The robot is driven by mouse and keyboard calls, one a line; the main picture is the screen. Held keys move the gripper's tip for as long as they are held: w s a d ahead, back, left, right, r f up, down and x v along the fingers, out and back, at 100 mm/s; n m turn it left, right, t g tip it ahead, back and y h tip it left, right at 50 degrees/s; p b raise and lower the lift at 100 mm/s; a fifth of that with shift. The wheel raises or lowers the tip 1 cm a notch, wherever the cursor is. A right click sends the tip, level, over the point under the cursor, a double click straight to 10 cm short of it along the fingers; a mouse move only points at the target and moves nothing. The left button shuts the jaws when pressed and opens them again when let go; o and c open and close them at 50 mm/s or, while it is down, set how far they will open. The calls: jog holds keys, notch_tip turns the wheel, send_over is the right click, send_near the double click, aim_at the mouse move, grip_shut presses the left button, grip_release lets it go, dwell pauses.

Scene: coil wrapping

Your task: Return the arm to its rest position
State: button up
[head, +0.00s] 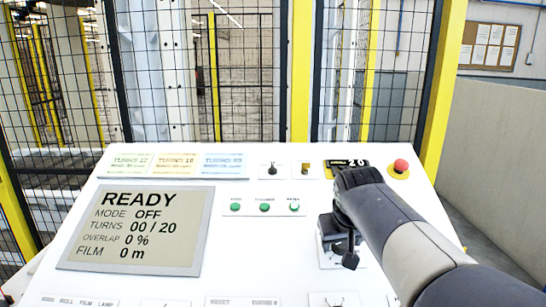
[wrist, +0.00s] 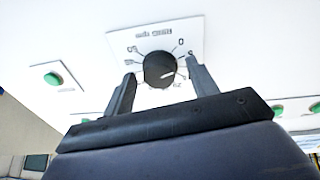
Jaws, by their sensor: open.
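My gripper (wrist: 162,92) is open in the wrist view. Its two fingers stand apart on either side of a black round knob (wrist: 159,69) on a white dial plate with numbers around it. I cannot tell whether the fingers touch the knob. In the head view my dark and grey arm reaches in from the lower right over the white control panel (head: 300,255). My gripper (head: 346,255) shows there, pointing down at the panel's right part, and the knob under it is hidden.
A grey display (head: 135,230) reads READY, MODE OFF, TURNS 00 / 20. Green buttons (head: 264,207) sit mid-panel. A red button (head: 401,166) on yellow is at the upper right. Coloured cards (head: 176,164) lie along the top. A mesh fence (head: 245,75) with yellow posts stands behind.

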jog(key=m, duration=0.5)
jog(key=shift+a+g+b, duration=0.1)
jog(key=shift+g+b, duration=0.2)
jog(key=m, duration=0.5)
jog(key=shift+w+m+g+b, duration=0.1)
jog(key=shift+m+g+b, duration=0.2)
jog(key=shift+b, duration=0.05)
jog(key=v, duration=0.5)
jog(key=shift+a, duration=0.1)
